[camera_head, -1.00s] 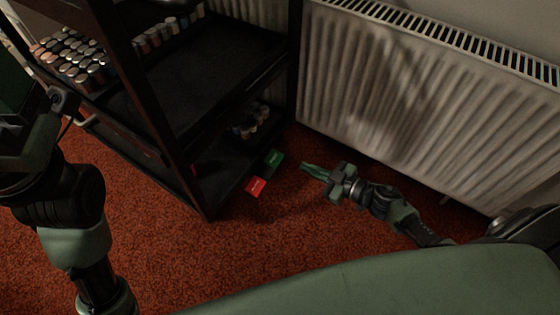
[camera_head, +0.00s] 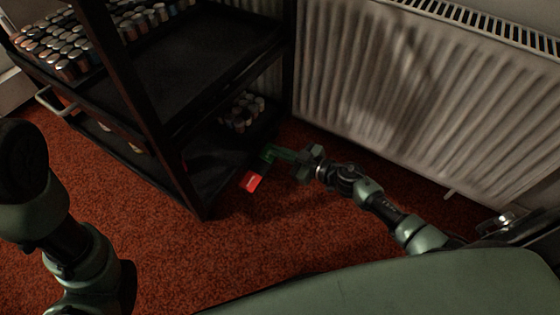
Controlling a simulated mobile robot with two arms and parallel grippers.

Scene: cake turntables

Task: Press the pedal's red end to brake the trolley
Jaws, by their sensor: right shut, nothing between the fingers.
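The trolley is a dark shelved cart (camera_head: 190,75) at the upper left and centre. Its pedal sticks out low at the right side of the cart, just above the carpet. The pedal's red end (camera_head: 251,182) is nearer to me and fully visible. Its green end (camera_head: 266,155) lies behind it and is partly covered by my right gripper. My right gripper (camera_head: 275,154) is shut and empty, its fingertips at the green end; I cannot tell whether they touch it. The red end is a little below and left of the fingertips. My left arm shows at the left edge, its gripper out of view.
Many small jars (camera_head: 60,45) stand on the cart's upper shelf, and several more (camera_head: 242,110) on its lower shelf. A white radiator (camera_head: 400,90) stands along the wall behind my right arm. Red carpet (camera_head: 260,240) in front of the pedal is clear.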

